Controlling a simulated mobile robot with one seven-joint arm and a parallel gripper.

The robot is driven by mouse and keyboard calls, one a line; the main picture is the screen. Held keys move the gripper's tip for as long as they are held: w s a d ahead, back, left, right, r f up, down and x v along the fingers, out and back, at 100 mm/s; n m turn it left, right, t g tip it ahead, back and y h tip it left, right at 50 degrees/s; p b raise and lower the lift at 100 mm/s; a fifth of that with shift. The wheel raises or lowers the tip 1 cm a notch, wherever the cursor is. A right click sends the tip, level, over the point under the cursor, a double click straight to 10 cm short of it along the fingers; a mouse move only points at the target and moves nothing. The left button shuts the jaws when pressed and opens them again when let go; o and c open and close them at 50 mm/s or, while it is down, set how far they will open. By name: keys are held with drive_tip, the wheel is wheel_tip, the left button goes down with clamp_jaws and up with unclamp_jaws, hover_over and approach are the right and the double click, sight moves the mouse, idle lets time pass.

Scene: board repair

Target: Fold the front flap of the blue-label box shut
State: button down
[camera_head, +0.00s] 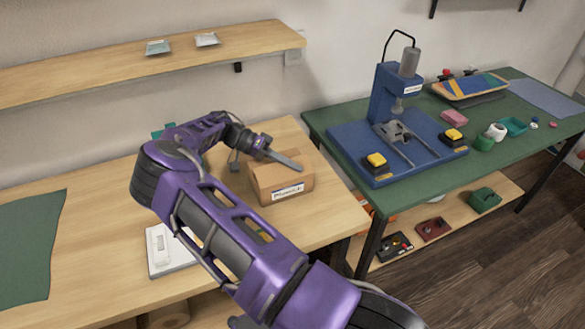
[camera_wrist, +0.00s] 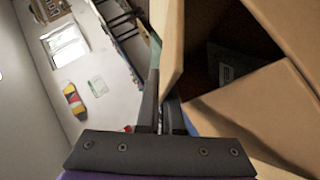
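The cardboard box (camera_head: 263,191) stands near the right end of the wooden bench, its white-and-blue label (camera_head: 287,193) facing forward. In the wrist view the box is at least partly open. A cardboard flap (camera_wrist: 169,42) stands edge-on beside the fingers, and a wider cardboard panel (camera_wrist: 262,105) lies to the right. A dark item with a grey label (camera_wrist: 228,72) shows inside. My gripper (camera_head: 288,160) is over the top of the box, its fingers (camera_wrist: 160,105) close together. The flap covers part of one finger; I cannot tell whether they touch, or which flap it is.
A white tray-like item (camera_head: 160,258) lies left of the box, partly behind my arm. A green mat (camera_head: 28,245) covers the bench's left end. The blue press (camera_head: 360,145) stands on the green table to the right. A wall shelf (camera_head: 100,75) runs above the bench.

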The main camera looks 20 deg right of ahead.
idle(0.4)
drive_tip(key=c, duration=1.1)
unclamp_jaws()
drive_tip(key=shift+o, duration=0.2)
drive_tip(key=v, duration=1)
drive_tip(key=shift+w+b, duration=0.2)
drive_tip(key=shift+b, duration=0.2)
drive_tip(key=shift+v, duration=0.85)
drive_tip(key=shift+s, duration=0.1)
